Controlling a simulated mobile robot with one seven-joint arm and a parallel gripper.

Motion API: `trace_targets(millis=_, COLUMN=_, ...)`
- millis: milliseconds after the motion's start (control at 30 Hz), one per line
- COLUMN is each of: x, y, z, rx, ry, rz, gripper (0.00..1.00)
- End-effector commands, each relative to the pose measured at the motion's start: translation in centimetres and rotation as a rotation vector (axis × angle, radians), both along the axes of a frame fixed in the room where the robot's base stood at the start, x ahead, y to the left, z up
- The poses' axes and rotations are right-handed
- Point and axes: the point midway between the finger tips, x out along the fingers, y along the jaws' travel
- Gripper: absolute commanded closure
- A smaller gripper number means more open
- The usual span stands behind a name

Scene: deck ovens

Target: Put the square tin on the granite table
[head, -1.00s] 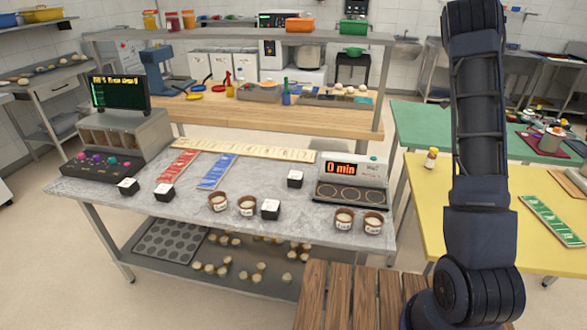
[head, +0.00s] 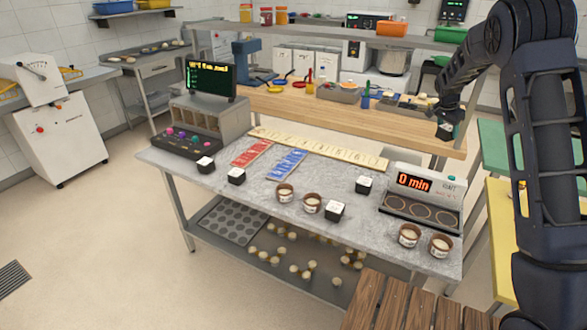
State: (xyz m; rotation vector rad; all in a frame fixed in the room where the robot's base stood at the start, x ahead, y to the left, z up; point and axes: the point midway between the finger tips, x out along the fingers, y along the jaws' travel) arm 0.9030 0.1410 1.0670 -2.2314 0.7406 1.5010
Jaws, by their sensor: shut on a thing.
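My gripper (head: 447,119) is at the right of the head view, pointing down. It is shut on a small dark square tin (head: 445,132), held in the air above the right back part of the scene, behind the timer unit. The tin looks small and its details are hard to make out. The granite table (head: 330,178) is a grey speckled top in the middle, to the left of and nearer than my gripper. Similar black square tins with white tops stand on it, including one at the left (head: 205,165) and one near the front edge (head: 335,211).
On the granite table are a timer unit (head: 421,200), brown round cups (head: 285,193), a console with a screen (head: 211,80), and red (head: 251,153) and blue (head: 287,163) strips. Bare stone shows between them. A wooden slatted surface (head: 395,304) is at the front.

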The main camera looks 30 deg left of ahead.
Motion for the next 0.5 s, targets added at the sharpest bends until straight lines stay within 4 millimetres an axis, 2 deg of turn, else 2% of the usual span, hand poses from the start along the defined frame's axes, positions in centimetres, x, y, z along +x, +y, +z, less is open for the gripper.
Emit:
trace_targets(millis=33, x=-0.7, y=2.4, z=0.1, rx=0.000, ry=-0.001, rz=0.043, gripper=0.74)
trace_targets(millis=200, x=-2.8, y=8.3, z=0.2, rx=0.000, ry=-0.004, rz=0.155, gripper=0.74)
trace_targets(millis=333, x=-3.9, y=11.1, z=0.2, rx=0.000, ry=-0.006, rz=0.212, gripper=0.74)
trace_targets(millis=500, x=-4.7, y=12.8, z=0.3, rx=-0.002, ry=-0.006, rz=0.246, gripper=0.74)
